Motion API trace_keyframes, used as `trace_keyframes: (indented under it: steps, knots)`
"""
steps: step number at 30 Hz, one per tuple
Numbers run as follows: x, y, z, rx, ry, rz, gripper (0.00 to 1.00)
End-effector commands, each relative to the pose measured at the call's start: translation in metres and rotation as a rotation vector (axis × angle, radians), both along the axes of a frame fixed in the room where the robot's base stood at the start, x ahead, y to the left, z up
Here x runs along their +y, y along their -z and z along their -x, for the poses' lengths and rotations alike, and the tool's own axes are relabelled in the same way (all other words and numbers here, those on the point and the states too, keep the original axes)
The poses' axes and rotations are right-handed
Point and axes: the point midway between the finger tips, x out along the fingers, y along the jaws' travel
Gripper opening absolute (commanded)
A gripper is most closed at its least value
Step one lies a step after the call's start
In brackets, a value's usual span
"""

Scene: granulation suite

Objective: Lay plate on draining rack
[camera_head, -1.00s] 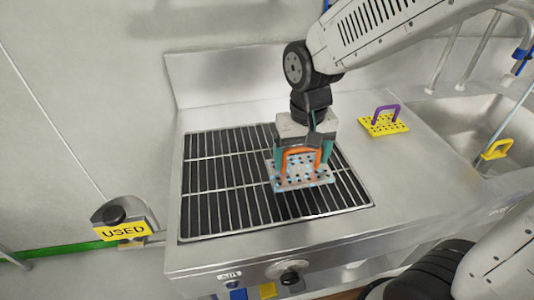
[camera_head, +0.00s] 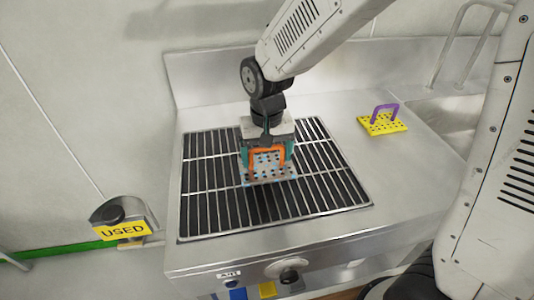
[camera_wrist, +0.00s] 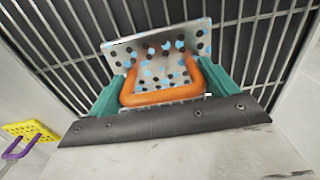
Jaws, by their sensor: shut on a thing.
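A light perforated plate with blue patches (camera_head: 270,175) and an orange handle (camera_head: 266,154) is at my gripper (camera_head: 266,158). My gripper is shut on the orange handle, with its green fingers at the handle's sides. The plate is over the middle of the draining rack (camera_head: 325,190), a dark grille with metal bars. In the wrist view the plate (camera_wrist: 160,62) appears against the rack's bars; I cannot tell whether it touches them.
A yellow perforated plate (camera_head: 383,125) with a purple handle stands on the steel counter right of the rack. A sink (camera_head: 450,112) is further right, partly hidden by my arm. A yellow "USED" sign (camera_head: 123,230) is at the left. The rack is otherwise bare.

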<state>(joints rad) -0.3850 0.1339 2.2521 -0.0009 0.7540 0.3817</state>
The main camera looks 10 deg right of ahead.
Motion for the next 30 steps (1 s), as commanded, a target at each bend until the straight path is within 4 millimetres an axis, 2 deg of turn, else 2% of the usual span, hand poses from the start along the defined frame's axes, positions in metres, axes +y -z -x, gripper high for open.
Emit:
trace_keyframes:
  steps: [4, 5, 6, 13, 17, 20, 30]
  knots:
    - [0.000, 0.002, 0.000, 0.000, 0.000, 0.000, 0.50]
    - [0.000, 0.003, 0.000, 0.000, 0.000, 0.000, 0.88]
    - [0.000, 0.003, 0.000, 0.000, 0.000, 0.000, 0.99]
    - [0.000, 0.002, 0.000, 0.000, 0.000, 0.000, 1.00]
    - [0.000, -0.006, 0.000, -0.001, 0.000, 0.000, 1.00]
    - [0.000, -0.022, -0.001, -0.004, 0.000, -0.002, 1.00]
    - [0.000, -0.093, 0.000, -0.003, 0.000, -0.001, 1.00]
